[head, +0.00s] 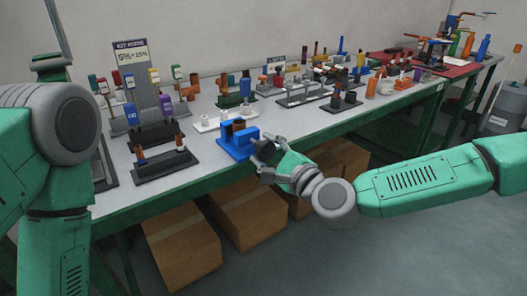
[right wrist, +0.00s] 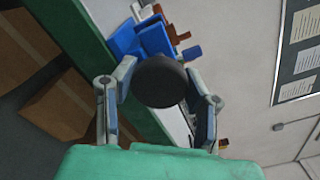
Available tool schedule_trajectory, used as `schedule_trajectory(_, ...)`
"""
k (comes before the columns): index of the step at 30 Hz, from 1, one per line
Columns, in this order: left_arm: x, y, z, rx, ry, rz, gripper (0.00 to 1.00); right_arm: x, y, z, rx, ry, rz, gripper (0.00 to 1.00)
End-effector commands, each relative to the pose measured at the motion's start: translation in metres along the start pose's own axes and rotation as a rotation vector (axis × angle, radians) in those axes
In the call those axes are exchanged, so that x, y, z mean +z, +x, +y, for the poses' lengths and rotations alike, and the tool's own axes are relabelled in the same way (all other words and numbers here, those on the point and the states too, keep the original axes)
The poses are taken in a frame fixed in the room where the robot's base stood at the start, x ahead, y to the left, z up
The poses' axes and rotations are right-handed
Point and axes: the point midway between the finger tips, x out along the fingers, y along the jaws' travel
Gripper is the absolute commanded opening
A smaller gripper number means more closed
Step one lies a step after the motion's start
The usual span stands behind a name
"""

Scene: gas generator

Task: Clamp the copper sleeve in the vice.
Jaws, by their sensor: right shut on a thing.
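The blue vice (head: 236,142) stands near the front edge of the grey table; it also shows in the right wrist view (right wrist: 143,40). A brown copper-coloured piece (head: 239,125) sits at the top of the vice, probably the copper sleeve; how firmly the jaws hold it cannot be told. My right gripper (head: 262,151) is at the front right side of the vice. In the right wrist view its fingers (right wrist: 160,75) are around a dark round knob (right wrist: 160,82) on the vice's near side. My left arm is in view at the left, but its gripper is not.
A black rack (head: 165,166) with copper pieces stands left of the vice. A white stand (head: 216,122) is behind it. Several tools and racks crowd the table to the right. Cardboard boxes (head: 183,250) are under the table.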

Motion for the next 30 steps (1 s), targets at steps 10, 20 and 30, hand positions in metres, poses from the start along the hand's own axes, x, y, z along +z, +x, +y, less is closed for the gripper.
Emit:
schedule_trajectory(10, 0.000, 0.000, 0.000, 0.000, 0.000, 0.000, 0.40, -0.004, -0.002, 0.007, 0.014, 0.001, 0.008, 0.63)
schedule_trajectory(20, 0.002, -0.001, 0.000, 0.000, 0.000, 0.002, 0.40, -0.001, -0.005, 0.004, 0.008, -0.003, 0.004, 0.63)
schedule_trajectory(30, 0.002, -0.001, 0.000, 0.000, 0.000, 0.003, 0.40, -0.004, -0.070, 0.003, 0.008, 0.000, 0.007, 0.63)
